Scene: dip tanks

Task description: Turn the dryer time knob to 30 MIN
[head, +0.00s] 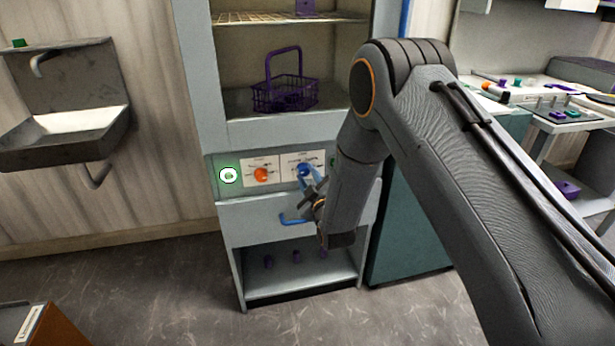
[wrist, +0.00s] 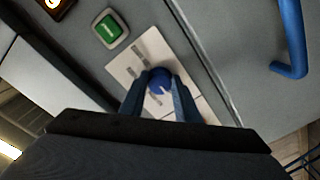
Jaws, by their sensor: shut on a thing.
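The dryer (head: 208,110) is a pale grey cabinet with a control panel at mid height. An orange knob (head: 261,175) sits on the left white plate. A blue knob (head: 303,169) sits on the right white plate, and it also shows in the wrist view (wrist: 159,80). My gripper (head: 311,182) reaches the blue knob from the front right. In the wrist view its two fingers (wrist: 160,91) are closed on either side of the blue knob. A white pointer mark shows on the knob. The plate lettering is too small to read, so the setting cannot be told.
A lit white-and-green round indicator (head: 228,175) is left of the knobs. A green button (wrist: 108,29) is beside the plate in the wrist view. A blue drawer handle (head: 293,219) sticks out below. A purple basket (head: 285,92) stands on the shelf above. A sink (head: 65,135) is at left.

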